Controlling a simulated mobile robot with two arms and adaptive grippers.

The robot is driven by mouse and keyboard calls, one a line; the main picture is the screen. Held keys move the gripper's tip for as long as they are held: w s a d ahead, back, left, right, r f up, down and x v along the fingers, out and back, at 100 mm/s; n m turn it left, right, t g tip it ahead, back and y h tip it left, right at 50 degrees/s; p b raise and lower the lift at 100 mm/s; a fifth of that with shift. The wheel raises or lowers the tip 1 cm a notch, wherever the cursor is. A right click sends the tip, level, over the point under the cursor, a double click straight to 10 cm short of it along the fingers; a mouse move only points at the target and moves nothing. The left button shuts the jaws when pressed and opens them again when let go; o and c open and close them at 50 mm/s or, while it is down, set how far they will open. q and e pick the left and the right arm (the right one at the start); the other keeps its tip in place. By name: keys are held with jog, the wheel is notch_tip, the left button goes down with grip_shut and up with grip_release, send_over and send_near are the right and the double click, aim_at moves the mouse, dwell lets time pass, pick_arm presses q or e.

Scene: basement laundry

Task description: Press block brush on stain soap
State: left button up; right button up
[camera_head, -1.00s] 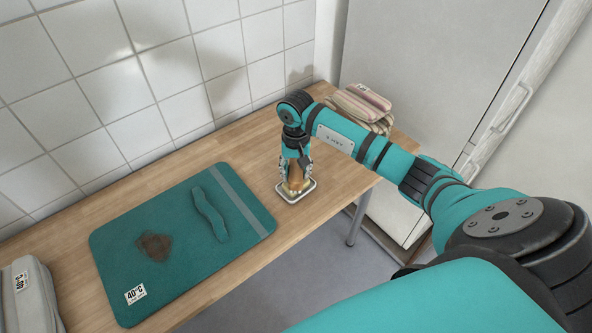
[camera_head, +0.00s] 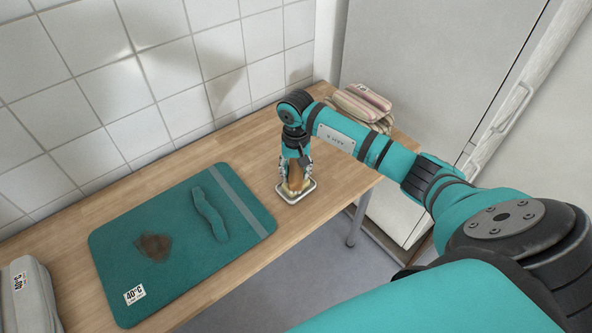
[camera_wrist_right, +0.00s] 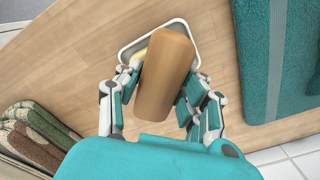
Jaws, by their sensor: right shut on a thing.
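My right gripper (camera_head: 297,163) points down over the table, its fingers shut on the block brush. The brush (camera_wrist_right: 166,72) is a brown, rounded block between the fingers in the wrist view; in the head view it stands upright. My left gripper is not in view.
A teal towel (camera_head: 180,270) with a brown stain (camera_head: 154,247) and a wavy teal strip (camera_head: 209,213) lies left of the dish. Folded striped cloths (camera_head: 362,104) lie behind at the right. A grey folded cloth (camera_head: 30,300) is at far left. The table's front edge is close to the dish.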

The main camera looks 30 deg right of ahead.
aim_at(296, 169)
jog(key=shift+s+f, duration=0.1)
jog(key=shift+r+p, duration=0.55)
jog(key=shift+r, duration=0.35)
jog(key=shift+r+p, duration=1.3)
jog(key=shift+r, duration=1.35)
